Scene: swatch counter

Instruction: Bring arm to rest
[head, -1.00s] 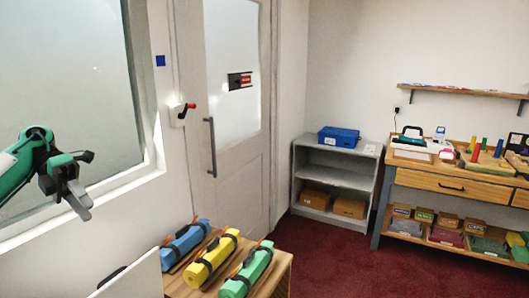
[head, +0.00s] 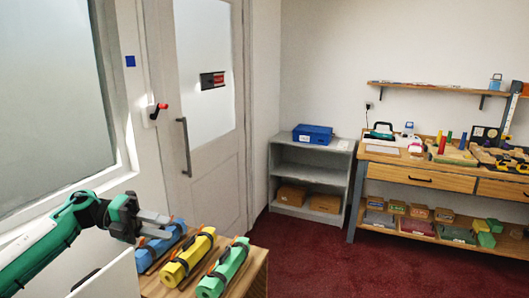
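My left arm (head: 45,246), white, green and black, comes in from the lower left in the head view. Its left gripper (head: 160,225) points to the right, with its two grey fingers apart and nothing seen between them. In the picture it overlaps the blue roll (head: 160,246) on the wooden stand; whether it touches the roll I cannot tell. My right arm and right gripper are out of view.
A yellow roll (head: 188,260) and a green roll (head: 223,272) lie beside the blue one. A door (head: 205,140) stands behind. A grey shelf (head: 310,173) holds a blue case (head: 312,134). A workbench (head: 420,178) stands right. Red carpet (head: 330,260) is clear.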

